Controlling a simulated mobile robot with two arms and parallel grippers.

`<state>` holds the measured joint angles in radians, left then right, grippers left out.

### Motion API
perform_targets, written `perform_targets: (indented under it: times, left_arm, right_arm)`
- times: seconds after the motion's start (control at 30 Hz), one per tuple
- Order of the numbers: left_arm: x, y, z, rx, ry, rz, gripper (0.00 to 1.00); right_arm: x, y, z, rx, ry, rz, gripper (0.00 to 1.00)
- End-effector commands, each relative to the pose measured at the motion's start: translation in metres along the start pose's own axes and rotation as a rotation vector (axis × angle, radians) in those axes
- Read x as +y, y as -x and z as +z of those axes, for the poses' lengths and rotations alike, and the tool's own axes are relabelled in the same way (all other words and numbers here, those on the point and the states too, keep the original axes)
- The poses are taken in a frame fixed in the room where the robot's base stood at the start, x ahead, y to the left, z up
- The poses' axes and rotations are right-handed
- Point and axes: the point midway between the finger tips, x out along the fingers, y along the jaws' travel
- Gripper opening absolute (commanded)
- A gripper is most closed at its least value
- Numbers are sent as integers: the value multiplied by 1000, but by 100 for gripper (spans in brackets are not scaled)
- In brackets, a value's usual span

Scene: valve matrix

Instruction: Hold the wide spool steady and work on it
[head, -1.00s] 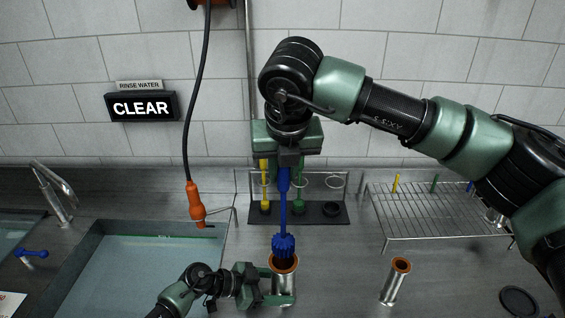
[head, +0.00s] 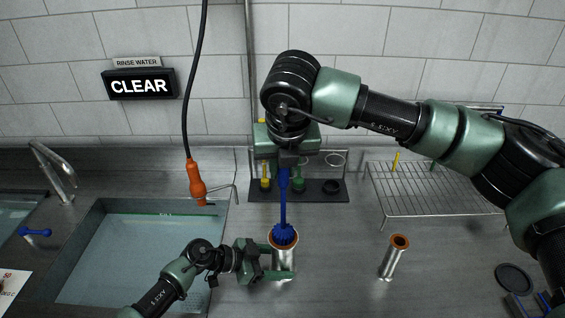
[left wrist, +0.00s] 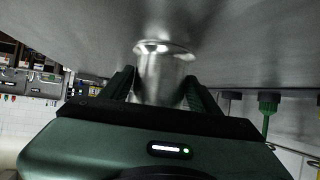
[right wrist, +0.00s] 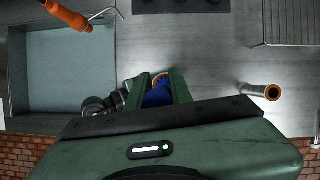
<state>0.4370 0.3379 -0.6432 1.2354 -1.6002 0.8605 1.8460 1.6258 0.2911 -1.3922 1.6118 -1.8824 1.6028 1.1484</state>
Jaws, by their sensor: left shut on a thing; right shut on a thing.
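The wide spool (head: 283,262) is an upright metal cylinder with an orange-brown rim on the counter. My left gripper (head: 284,275) is shut around its side; the spool also shows between the fingers in the left wrist view (left wrist: 163,70). My right gripper (head: 288,157) is above, shut on the handle of a blue brush (head: 284,200). The brush points straight down, its bristle head partly inside the spool's mouth. The right wrist view shows the blue brush (right wrist: 158,95) between the fingers, with part of the rim behind it. The spool's inside is mostly hidden.
A narrower spool (head: 393,259) stands to the right. Behind is a dark rack (head: 325,190) with yellow and green brushes, and a wire rack (head: 425,205). A water-filled sink (head: 130,255) is left, with an orange-handled hanging sprayer (head: 196,180). A sign (head: 140,84) reads CLEAR.

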Motion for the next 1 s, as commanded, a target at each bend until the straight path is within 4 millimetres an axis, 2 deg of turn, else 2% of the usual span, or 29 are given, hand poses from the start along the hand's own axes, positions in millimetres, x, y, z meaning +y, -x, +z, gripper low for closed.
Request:
perform_targets:
  times: [0.47, 1.0]
  left_arm:
    - [0, 0, 0, 1, 1, 1, 39]
    - [1, 0, 0, 1, 1, 2, 39]
  right_arm:
    - [0, -5, -2, 1, 0, 0, 0]
    - [0, -64, -28, 5, 0, -1, 0]
